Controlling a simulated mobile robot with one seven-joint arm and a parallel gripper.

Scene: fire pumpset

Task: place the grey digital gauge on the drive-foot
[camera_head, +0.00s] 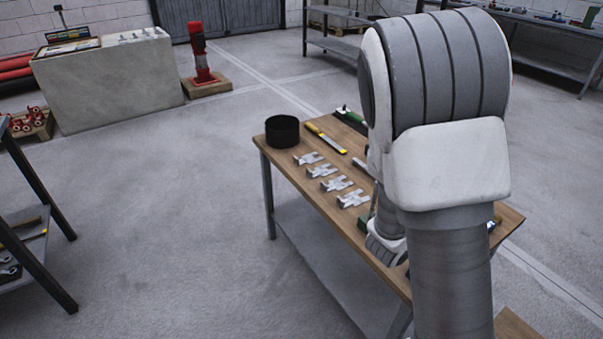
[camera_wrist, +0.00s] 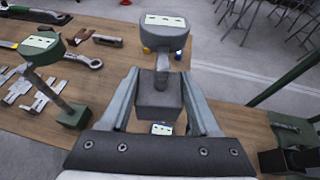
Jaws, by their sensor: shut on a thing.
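The grey digital gauge (camera_wrist: 165,34) has a round head with a pale display, a short stem and a dark grey block at its lower end. My gripper (camera_wrist: 160,98) is shut on that block in the wrist view, with one finger on each side. The gauge is above the wooden table; the gap under it cannot be judged. In the head view my arm hides the gripper and the gauge. I cannot tell which visible thing, if any, is the drive-foot.
A green gauge (camera_wrist: 40,50) stands left of my gripper. Several silver brackets (camera_head: 352,199), a black cylinder (camera_head: 282,131) and a yellow-handled tool (camera_head: 325,138) lie on the wooden table (camera_head: 335,222). A red pump (camera_head: 200,55) and a concrete block (camera_head: 108,85) stand far back.

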